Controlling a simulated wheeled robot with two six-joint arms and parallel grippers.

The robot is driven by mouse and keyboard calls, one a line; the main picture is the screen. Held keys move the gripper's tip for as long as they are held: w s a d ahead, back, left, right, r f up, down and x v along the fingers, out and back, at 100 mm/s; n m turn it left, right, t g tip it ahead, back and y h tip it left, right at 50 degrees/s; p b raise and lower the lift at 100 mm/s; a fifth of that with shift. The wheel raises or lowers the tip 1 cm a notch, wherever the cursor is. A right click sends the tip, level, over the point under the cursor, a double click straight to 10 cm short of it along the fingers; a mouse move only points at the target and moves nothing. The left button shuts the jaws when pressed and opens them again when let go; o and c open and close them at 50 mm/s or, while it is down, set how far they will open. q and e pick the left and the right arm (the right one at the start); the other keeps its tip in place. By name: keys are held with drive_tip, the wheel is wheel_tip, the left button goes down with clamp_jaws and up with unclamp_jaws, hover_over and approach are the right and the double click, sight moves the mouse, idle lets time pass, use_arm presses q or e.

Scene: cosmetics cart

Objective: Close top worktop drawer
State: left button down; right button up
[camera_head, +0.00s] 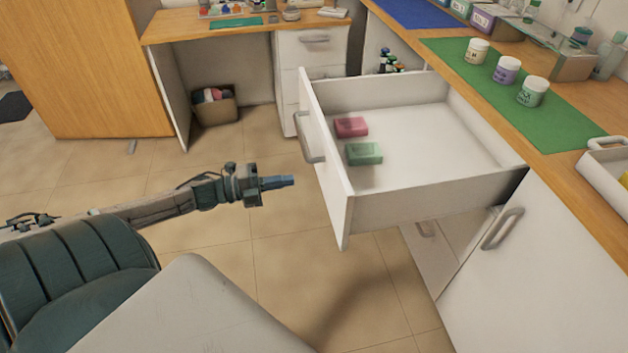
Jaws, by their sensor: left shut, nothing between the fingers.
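The top worktop drawer (440,206) is white and stands pulled far out from under the wooden worktop. Its front panel (335,190) faces left and bears a grey bar handle (309,139). A pink block (351,127) and a green block (363,153) lie inside, close to the front panel. My left gripper (290,181) is shut and empty. It points right, in front of the drawer's front panel and a little below the handle, with a small gap between them in the picture. My right gripper is not in view.
Several jars (506,70) stand on a green mat (568,128) on the worktop. A white tray (606,165) sits at the right edge. A cupboard door (540,270) with a handle is below. A desk (240,30) and a bin (214,104) stand behind. The floor left of the drawer is clear.

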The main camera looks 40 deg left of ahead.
sight(326, 175)
use_arm(q)
drive_tip(key=b+x, duration=0.1)
drive_tip(key=x, duration=0.5)
drive_tip(key=shift+w+d+b, duration=0.1)
drive_tip(key=shift+w+b, duration=0.1)
drive_tip(key=shift+b, duration=0.1)
drive_tip(key=shift+w+d, duration=0.5)
drive_tip(key=shift+w, duration=0.05)
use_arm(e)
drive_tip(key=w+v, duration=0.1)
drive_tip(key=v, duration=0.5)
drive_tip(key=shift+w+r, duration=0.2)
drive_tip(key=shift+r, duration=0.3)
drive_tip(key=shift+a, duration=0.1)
